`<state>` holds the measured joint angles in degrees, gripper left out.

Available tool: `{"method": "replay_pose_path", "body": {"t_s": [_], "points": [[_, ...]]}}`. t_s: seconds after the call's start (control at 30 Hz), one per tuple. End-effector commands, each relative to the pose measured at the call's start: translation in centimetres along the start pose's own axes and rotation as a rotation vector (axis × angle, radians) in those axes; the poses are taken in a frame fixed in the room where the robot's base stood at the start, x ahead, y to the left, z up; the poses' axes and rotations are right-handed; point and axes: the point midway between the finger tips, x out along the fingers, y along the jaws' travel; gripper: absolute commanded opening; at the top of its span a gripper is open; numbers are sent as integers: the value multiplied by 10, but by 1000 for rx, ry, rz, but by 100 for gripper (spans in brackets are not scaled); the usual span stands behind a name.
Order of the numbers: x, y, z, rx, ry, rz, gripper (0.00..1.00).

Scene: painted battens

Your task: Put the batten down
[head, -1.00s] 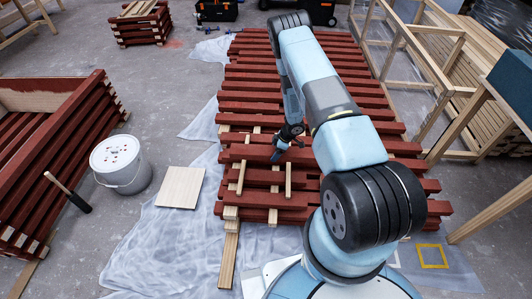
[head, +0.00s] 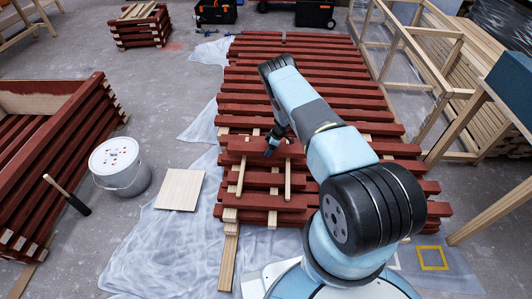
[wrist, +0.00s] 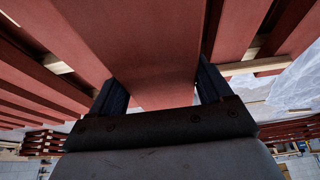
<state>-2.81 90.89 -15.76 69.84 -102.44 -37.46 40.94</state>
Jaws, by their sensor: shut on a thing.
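A red-painted batten (head: 250,147) is gripped near the front left of the stack of red battens. My gripper (head: 270,150) is shut on it from above, fingers pointing down. In the wrist view the batten (wrist: 145,45) fills the space between the two fingers (wrist: 158,95) and runs up out of the picture. Two thin pale spacer sticks, one on the left (head: 241,176) and one on the right (head: 288,180), lie across the red battens in front of it. I cannot tell whether the held batten touches what is beneath it.
A white bucket (head: 133,178), a pale board (head: 181,188) and a plastic sheet (head: 180,240) lie left of the stack. A red batten crib (head: 75,135) stands at far left. A pale timber frame (head: 425,70) borders the right side.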

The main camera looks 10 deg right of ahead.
Motion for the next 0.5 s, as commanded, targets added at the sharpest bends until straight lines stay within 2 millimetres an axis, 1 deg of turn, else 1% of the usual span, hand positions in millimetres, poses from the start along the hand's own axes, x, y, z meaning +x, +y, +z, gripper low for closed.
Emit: {"method": "replay_pose_path", "body": {"t_s": [0.1, 0.2, 0.3, 0.5], "points": [[10, 6, 1, -1, 1, -1, 19], [23, 5, 7, 1, 0, -1, 19], [31, 6, 10, 0, 0, 0, 19], [36, 6, 12, -1, 1, 1, 19]]}}
